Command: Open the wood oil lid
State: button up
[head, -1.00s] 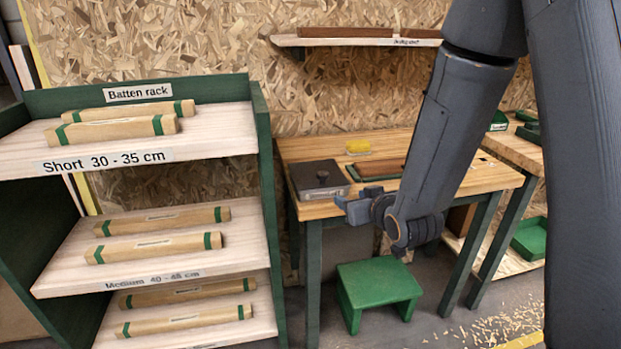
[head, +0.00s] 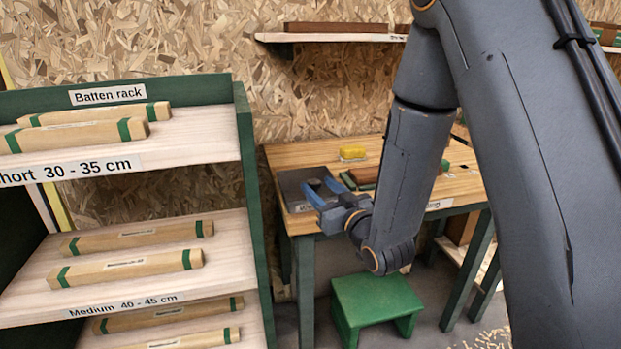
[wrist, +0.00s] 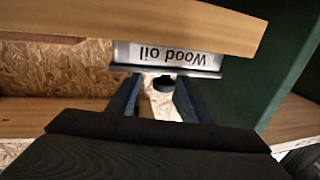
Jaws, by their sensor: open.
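The wood oil box (head: 292,182) is a grey metal box with a flat lid on the workbench's left end. My gripper (head: 320,187) is over it in the head view and hides the lid's knob there. In the wrist view, the box (wrist: 165,54) appears upside down with its "Wood oil" label, and the lid (wrist: 205,73) is closed on it. The dark round knob (wrist: 164,82) shows between my open gripper's (wrist: 157,88) two fingers. I cannot tell whether either finger touches it.
The workbench (head: 455,187) also carries a yellow block (head: 352,153) and a brown wooden piece behind my arm. A batten rack (head: 195,148) stands close on the left. A green step stool (head: 375,300) is on the floor before the bench. A shelf (head: 330,38) hangs above.

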aim_at(308, 179)
jog(key=x, duration=0.6)
jog(key=shift+s+a+p, duration=0.2)
jog(key=shift+a+p, duration=0.1)
jog(key=shift+a, duration=0.05)
jog(key=shift+c, duration=0.3)
jog(key=shift+d, duration=0.1)
grip_shut()
